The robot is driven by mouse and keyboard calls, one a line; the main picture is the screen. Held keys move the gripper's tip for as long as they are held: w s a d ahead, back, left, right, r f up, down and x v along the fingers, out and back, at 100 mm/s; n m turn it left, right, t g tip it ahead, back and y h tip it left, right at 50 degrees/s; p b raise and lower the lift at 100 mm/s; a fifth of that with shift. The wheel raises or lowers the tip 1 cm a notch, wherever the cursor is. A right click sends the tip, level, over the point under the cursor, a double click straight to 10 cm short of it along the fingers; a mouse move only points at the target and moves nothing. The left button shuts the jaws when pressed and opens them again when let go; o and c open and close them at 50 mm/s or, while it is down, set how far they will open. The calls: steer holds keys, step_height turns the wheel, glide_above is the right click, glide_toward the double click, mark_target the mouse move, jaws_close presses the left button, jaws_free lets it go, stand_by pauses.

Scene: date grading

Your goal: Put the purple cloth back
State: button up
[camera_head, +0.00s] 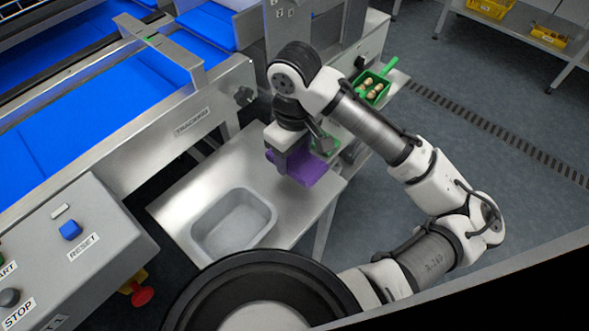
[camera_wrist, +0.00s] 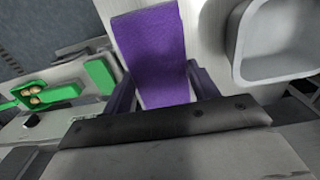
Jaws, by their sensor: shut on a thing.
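The purple cloth (camera_head: 308,169) is at my gripper (camera_head: 290,160), above the metal side table (camera_head: 190,192). In the wrist view the cloth (camera_wrist: 151,52) stretches out as a flat strip between the two fingers of my gripper (camera_wrist: 158,85). My gripper is shut on the cloth. I cannot tell from these views whether the cloth's far end touches the table top. Part of the cloth is hidden behind the gripper body in the head view.
A grey basin (camera_head: 233,224) stands on the table, left of the cloth. Green scoops or trays with brown dates (camera_head: 371,88) lie at the back right. A control panel with a blue RESET button (camera_head: 71,230) is at the left. The table between basin and cloth is bare.

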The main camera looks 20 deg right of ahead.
steer(key=shift+f+b, duration=0.4)
steer(key=shift+f, duration=2.9)
steer(key=shift+f, duration=0.2)
steer(key=o, duration=0.9)
step_height(320, 180, up, 12)
steer(key=shift+r+p, duration=0.25)
steer(key=shift+p, duration=0.5)
